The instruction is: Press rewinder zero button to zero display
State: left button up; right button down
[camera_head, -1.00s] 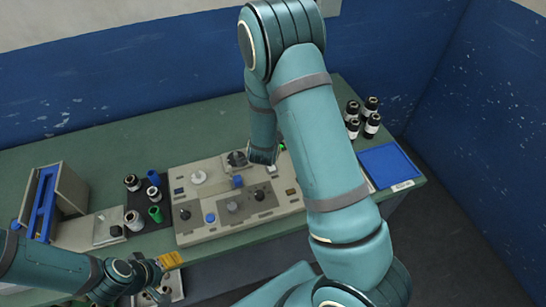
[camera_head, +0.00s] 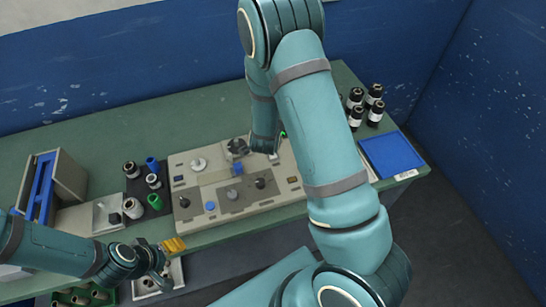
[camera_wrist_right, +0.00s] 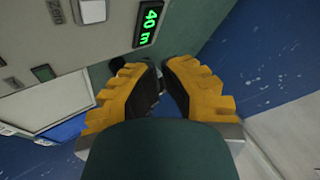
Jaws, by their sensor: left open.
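The rewinder (camera_head: 245,195) is a beige panel with knobs and buttons on the bench. In the right wrist view its display (camera_wrist_right: 149,23) reads "40 m" in green. A pale square button (camera_wrist_right: 92,10) sits left of the display, beside a label reading "Zero". My right gripper (camera_wrist_right: 158,68) has its yellow fingertips close together with nothing seen between them. It is near the panel, apart from the button; my right arm hides it in the head view. My left gripper (camera_head: 174,257) is open and empty at the bench's front edge.
Dark rolls (camera_head: 365,105) and a blue tray (camera_head: 391,155) stand right of the rewinder. Several rolls stand on a black mat (camera_head: 135,186) to its left, beside a blue-and-beige holder (camera_head: 66,180). A pale tray (camera_head: 152,296) lies under my left gripper.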

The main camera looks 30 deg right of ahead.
notch_tip(320, 180, down, 6)
jog(key=b, duration=0.4)
pick_arm(q)
notch_tip(320, 180, down, 6)
jog(key=shift+d+r+b, duration=0.1)
jog(key=shift+d+b, duration=0.05)
jog(key=shift+b, duration=0.15)
pick_arm(e)
jog(key=shift+f, duration=0.25)
jog(key=shift+f, duration=0.1)
dwell(0.5)
pick_arm(q)
jog(key=shift+f+b, duration=0.5)
pick_arm(e)
jog(key=shift+f, duration=0.3)
pick_arm(q)
jog(key=shift+f+b, duration=0.45)
pick_arm(e)
jog(key=shift+f, duration=0.45)
jog(key=shift+r, duration=0.1)
pick_arm(q)
jog(key=shift+r+p, duration=0.55)
pick_arm(e)
jog(key=shift+r, duration=0.75)
pick_arm(q)
jog(key=shift+r+p, duration=1.8)
pick_arm(e)
jog(key=shift+r, duration=2.5)
